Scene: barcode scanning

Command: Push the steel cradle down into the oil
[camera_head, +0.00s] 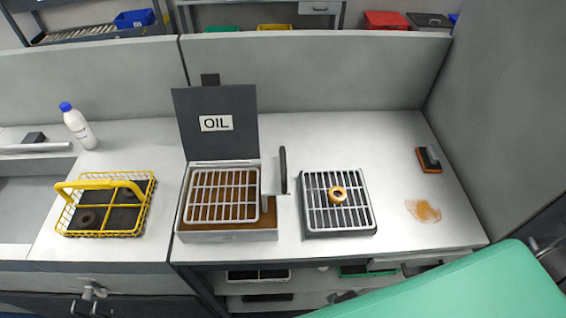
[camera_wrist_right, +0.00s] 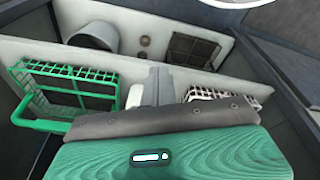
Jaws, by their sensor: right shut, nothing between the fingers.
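The steel cradle (camera_head: 222,195) is a pale wire grid over the box of brown oil (camera_head: 187,210), with an upright black-gripped handle (camera_head: 283,170) at its right side. Brown shows between its bars; its exact depth in the oil is unclear. The box's dark lid (camera_head: 217,120), labelled OIL, stands open behind it. My right arm fills the lower right of the head view, well away from the cradle. In the right wrist view my right gripper (camera_wrist_right: 150,88) is shut and empty, facing lower shelves. The cradle is outside that view. My left gripper is not in view.
A grated tray (camera_head: 318,220) with a golden ring (camera_head: 337,194) stands right of the oil box. A yellow basket (camera_head: 147,205) and white bottle (camera_head: 79,125) are left. A brush (camera_head: 428,159) and brown stain (camera_head: 423,211) are right. The wrist view shows a green basket (camera_wrist_right: 60,124).

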